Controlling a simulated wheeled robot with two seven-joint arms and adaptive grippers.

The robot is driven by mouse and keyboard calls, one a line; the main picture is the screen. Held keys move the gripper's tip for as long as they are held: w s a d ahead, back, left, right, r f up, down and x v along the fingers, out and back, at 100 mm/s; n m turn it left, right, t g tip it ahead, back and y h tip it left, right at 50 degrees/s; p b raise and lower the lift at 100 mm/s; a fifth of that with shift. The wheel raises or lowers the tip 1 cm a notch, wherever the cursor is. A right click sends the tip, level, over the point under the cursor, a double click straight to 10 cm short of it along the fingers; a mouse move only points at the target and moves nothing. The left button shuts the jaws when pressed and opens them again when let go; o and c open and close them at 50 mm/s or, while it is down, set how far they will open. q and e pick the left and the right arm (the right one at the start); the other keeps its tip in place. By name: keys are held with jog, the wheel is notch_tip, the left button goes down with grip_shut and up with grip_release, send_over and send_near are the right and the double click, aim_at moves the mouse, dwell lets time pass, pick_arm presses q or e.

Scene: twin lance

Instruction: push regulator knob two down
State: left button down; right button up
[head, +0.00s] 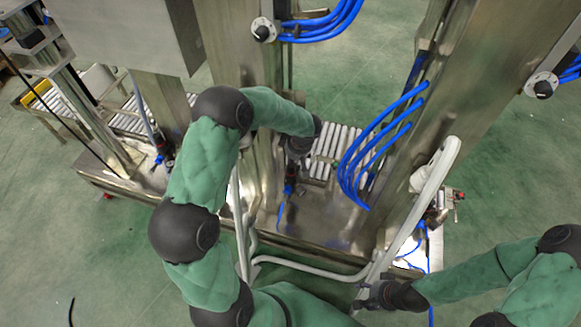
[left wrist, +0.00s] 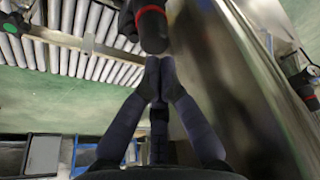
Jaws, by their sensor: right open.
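In the left wrist view, a dark regulator knob (left wrist: 152,28) with a red ring is at the top centre. My left gripper (left wrist: 158,66) points at it, its fingertips together and empty. The tips look very close to the knob's lower end; I cannot tell whether they touch it. In the head view, my left gripper (head: 298,160) is above a dark regulator (head: 290,187) with a red band at the middle post, whose top is partly hidden. Another regulator (head: 163,150) is to the left. My right gripper (head: 368,298) is open near the bottom, by a white tube.
A white tubular frame (head: 434,195) stands on the near side of the machine. Blue hoses (head: 352,165) loop right of my left gripper. A roller conveyor (head: 335,145) runs behind the posts. Another red-ringed fitting (left wrist: 306,88) is at the right of the left wrist view.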

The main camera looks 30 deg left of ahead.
pick_arm(q)
jog(key=shift+f, duration=1.1)
dwell(0.3)
jog(key=shift+r+p, duration=0.85)
jog(key=shift+r, duration=2.2)
jog(key=s+d+f+m+g+h+p, duration=0.15)
jog(key=s+d+f+m+h, duration=0.3)
jog(key=d, duration=0.45)
jog(key=s+d+f+m+h+p, duration=0.25)
jog(key=s+d+f, duration=0.25)
jog(key=s+d, duration=0.3)
jog(key=s+d+f+m+p, duration=0.1)
jog(key=s+d+m, duration=0.4)
jog(key=s, duration=0.7)
jog(key=shift+d+f+t+p, duration=0.2)
jog(key=shift+f+t+p, duration=0.2)
jog(key=shift+t, duration=0.05)
